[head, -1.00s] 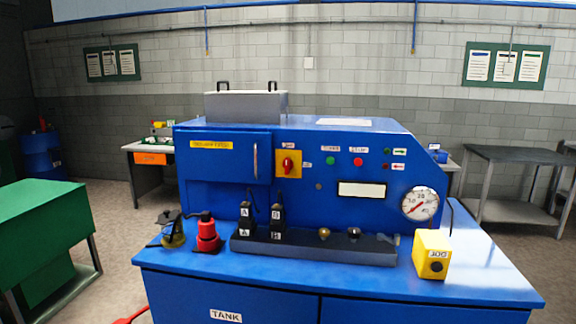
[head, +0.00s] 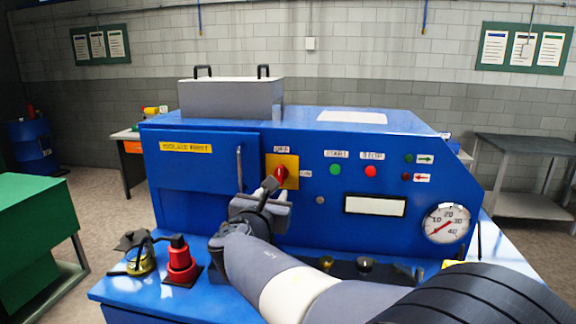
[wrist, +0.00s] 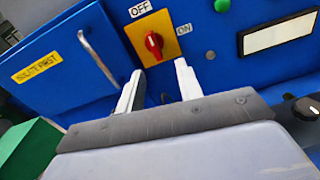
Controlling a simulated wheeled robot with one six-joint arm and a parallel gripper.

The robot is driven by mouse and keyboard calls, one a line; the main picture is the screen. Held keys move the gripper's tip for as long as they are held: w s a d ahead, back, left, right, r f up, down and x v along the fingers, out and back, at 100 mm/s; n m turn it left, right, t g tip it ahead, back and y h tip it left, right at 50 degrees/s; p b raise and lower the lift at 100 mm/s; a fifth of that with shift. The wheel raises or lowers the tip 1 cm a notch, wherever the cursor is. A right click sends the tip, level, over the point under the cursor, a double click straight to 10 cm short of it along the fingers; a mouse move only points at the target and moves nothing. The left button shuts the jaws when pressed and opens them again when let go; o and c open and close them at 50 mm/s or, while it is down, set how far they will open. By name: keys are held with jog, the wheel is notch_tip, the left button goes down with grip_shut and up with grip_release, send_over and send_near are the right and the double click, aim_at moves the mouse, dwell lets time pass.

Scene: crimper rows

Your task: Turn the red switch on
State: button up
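The red switch (head: 281,173) is a rotary knob on a yellow plate (head: 291,164) on the front of the blue machine. In the wrist view the red switch (wrist: 153,44) stands nearly upright, with an OFF label (wrist: 140,9) above it and an ON label (wrist: 184,29) to its right. My gripper (wrist: 158,80) is open, its two pale fingers apart and pointing at the plate. The fingertips are just below the switch in that view, with nothing between them. In the head view my gripper (head: 273,188) partly covers the plate's lower part.
A door handle (head: 240,169) sticks out left of the plate. Green (head: 335,169) and red (head: 370,171) buttons, a white panel (head: 375,205) and a gauge (head: 447,223) lie to the right. A red device (head: 179,262) stands on the ledge below left.

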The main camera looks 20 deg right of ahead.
aim_at(279, 170)
jog(key=shift+n+t, duration=0.4)
jog(key=shift+n, duration=0.2)
jog(key=p+x, duration=0.1)
jog(key=x, duration=0.7)
jog(key=r+p+x, duration=0.1)
jog(key=x, duration=0.3)
jog(key=shift+w+a+p, duration=0.2)
jog(key=shift+a+p, duration=0.1)
jog(key=shift+a, duration=0.1)
grip_shut()
